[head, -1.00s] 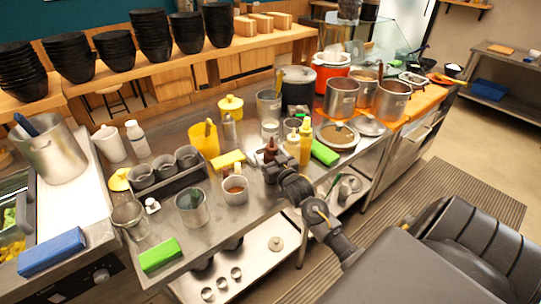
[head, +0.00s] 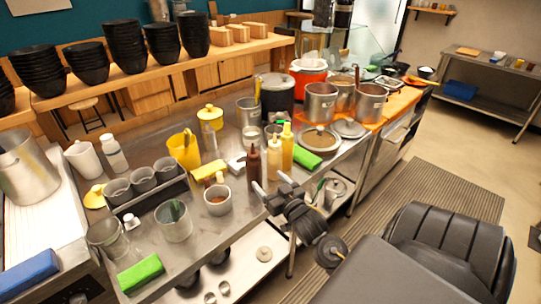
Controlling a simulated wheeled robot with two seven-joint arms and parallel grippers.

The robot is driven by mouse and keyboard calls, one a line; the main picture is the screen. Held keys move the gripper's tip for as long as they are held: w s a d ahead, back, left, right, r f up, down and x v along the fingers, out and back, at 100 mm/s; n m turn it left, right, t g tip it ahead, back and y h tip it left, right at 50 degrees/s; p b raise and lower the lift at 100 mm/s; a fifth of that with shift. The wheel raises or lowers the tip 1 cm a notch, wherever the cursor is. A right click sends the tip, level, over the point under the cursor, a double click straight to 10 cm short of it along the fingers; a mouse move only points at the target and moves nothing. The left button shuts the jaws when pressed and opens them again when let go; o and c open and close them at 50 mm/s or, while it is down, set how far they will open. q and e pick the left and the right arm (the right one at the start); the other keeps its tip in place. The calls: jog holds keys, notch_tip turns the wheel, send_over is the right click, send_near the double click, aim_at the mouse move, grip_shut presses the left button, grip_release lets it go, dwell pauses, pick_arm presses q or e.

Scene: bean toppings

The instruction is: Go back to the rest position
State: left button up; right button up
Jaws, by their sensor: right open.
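My right gripper (head: 277,190) is open and empty. It hangs at the front edge of the steel table (head: 240,232), with my dark arm folded below and behind it. The brown sauce bottle (head: 254,166) stands upright just beyond and left of it, apart from the jaws. A cream bottle (head: 274,160) and a yellow bottle (head: 287,148) stand just behind. My left gripper is not in view.
A metal cup (head: 217,201) with brown contents is left of my gripper.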

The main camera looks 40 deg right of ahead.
dwell(0.4)
jog(key=s+a+f+n+g+y, duration=0.2)
jog(key=s+a+f+g, duration=0.45)
jog(key=a+f, duration=0.3)
jog(key=s+a+f+n+g+y, duration=0.1)
jog(key=s+a+f+g, duration=0.3)
jog(key=s, duration=0.5)
jog(key=s+a+f+n+g+y, duration=0.1)
jog(key=s+a+f+g, duration=0.1)
jog(key=s+a+g, duration=0.45)
jog(key=s+d+f+t, duration=0.1)
jog(key=s+f, duration=0.1)
jog(key=f, duration=1.1)
jog(key=s+d+f+t, duration=0.1)
jog(key=f, duration=1.2)
jog(key=s+d+f+g, duration=0.1)
jog(key=s+d+f, duration=0.1)
jog(key=s+f, duration=1.3)
jog(key=shift+s+d+n+g, duration=0.3)
jog(key=shift+s+n, duration=0.1)
jog(key=shift+s, duration=0.4)
